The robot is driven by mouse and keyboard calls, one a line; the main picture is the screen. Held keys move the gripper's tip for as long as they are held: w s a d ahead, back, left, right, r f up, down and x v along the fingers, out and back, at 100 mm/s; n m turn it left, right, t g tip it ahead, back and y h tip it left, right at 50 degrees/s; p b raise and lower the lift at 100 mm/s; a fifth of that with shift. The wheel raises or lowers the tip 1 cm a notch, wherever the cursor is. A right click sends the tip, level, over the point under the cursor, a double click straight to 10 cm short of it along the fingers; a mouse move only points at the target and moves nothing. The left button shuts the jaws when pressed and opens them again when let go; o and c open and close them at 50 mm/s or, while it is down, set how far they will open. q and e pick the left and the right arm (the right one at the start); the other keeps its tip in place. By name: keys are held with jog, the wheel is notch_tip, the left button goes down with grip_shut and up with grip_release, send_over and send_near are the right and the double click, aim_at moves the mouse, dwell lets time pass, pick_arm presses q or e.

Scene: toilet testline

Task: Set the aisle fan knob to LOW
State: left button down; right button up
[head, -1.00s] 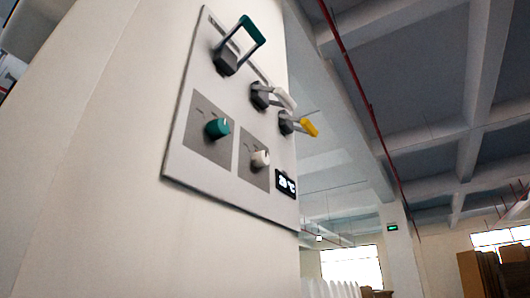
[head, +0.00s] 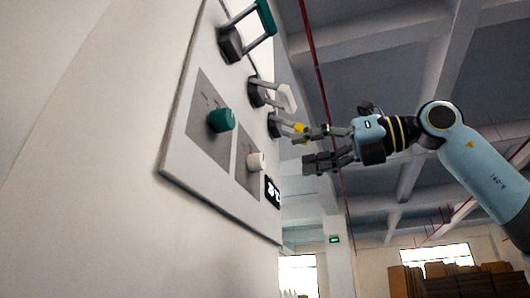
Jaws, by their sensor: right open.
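A grey control panel (head: 178,168) on a pale wall carries two knobs. A teal knob (head: 221,120) is on the left plate and a white knob (head: 256,161) on the right plate. Their scale markings are too small to read, and I cannot tell which one is the aisle fan knob. My right gripper (head: 302,147) is open and empty, to the right of the panel. Its upper finger overlaps the yellow-handled lever in the picture; I cannot tell whether they touch. My left gripper is out of view.
Above the knobs are a teal-handled lever (head: 265,17), a white-handled lever (head: 287,97) and a yellow-handled lever (head: 299,128). A small dark display (head: 272,191) is at the panel's lower right. Stacked brown boxes (head: 452,280) stand far back at the right.

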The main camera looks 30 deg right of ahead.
aim_at(263, 160)
jog(key=p+x, duration=0.3)
jog(key=x, duration=0.4)
jog(key=shift+r+p, duration=0.15)
jog(key=shift+p, duration=0.2)
jog(key=shift+w+a, duration=0.35)
jog(key=shift+w, duration=0.1)
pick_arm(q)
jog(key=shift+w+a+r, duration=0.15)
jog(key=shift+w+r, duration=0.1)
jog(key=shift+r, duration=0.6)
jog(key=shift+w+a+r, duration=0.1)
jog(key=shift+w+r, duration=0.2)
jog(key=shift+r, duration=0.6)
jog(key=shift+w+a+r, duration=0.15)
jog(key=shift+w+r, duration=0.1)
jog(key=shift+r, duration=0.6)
pick_arm(e)
jog(key=c, duration=1.1)
